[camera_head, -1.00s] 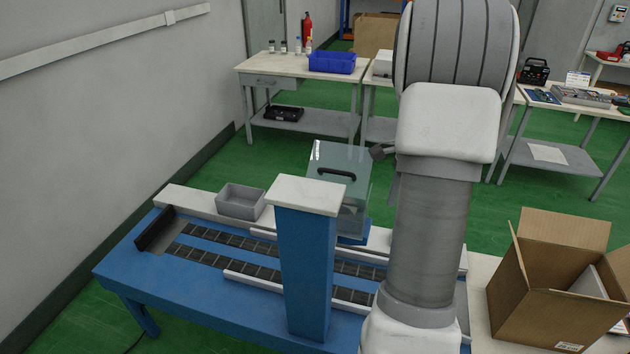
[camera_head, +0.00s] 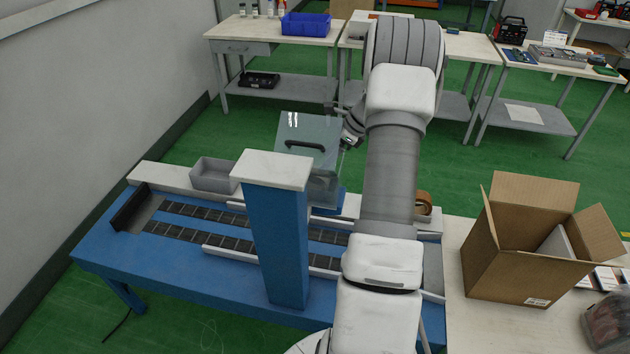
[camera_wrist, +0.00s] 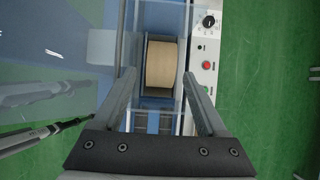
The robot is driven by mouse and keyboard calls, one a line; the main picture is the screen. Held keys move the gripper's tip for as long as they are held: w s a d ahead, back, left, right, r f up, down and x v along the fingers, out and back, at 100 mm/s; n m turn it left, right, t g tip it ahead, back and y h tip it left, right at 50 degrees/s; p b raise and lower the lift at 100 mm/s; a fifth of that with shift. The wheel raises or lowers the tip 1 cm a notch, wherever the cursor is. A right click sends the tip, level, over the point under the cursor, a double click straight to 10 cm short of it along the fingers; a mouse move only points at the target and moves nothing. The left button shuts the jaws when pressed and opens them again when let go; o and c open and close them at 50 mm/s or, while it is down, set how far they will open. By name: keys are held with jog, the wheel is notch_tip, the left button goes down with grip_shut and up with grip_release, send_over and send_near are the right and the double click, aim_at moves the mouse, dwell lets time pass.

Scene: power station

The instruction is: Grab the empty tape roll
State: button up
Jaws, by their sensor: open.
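In the wrist view, a tan, tape-like roll (camera_wrist: 161,64) sits in a slot of the machine, ahead of my gripper and roughly between its finger lines. Whether it is empty cannot be told. My gripper (camera_wrist: 160,77) is open, with nothing between its fingers; the gap to the roll is unclear. In the head view, my arm's end reaches beside the machine's clear cover (camera_head: 310,137), and this roll is hidden. Another brown roll (camera_head: 424,203) lies at the right end of the blue machine (camera_head: 190,262), partly behind my arm.
A white control panel (camera_wrist: 207,60) with a knob and red button borders the slot on the right. The clear cover stands close on the left. A blue column (camera_head: 277,245), grey bin (camera_head: 213,174) and open cardboard box (camera_head: 480,255) stand around the machine.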

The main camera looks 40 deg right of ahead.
jog(key=p+x, duration=0.1)
jog(key=x, duration=0.7)
jog(key=shift+d+f, duration=0.1)
jog(key=c, duration=1.1)
